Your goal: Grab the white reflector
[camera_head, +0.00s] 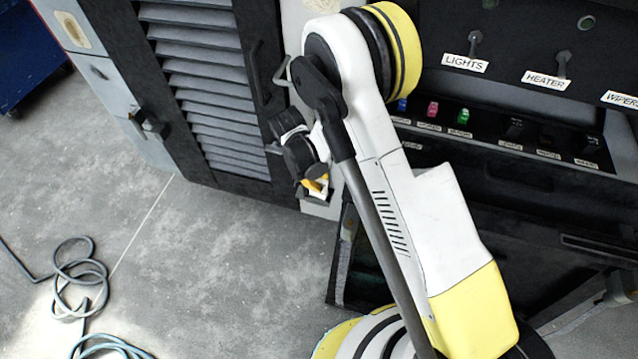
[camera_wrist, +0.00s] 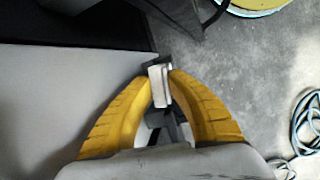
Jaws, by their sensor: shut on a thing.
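The white reflector (camera_wrist: 159,94) is a small pale block in the wrist view. It sits between the tips of my gripper's yellow fingers. My gripper (camera_wrist: 160,77) is shut on it. A dark edge or bracket shows just beyond the block, and I cannot tell whether the two are joined. In the head view my gripper (camera_head: 318,185) hangs beside the louvred dark panel, in front of a pale strip.
The louvred panel (camera_head: 213,85) stands to the left of my arm. A dark console (camera_head: 510,125) with labelled switches and coloured fuses is on the right. Coiled hoses (camera_head: 80,275) lie on the grey floor at lower left. The floor between is clear.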

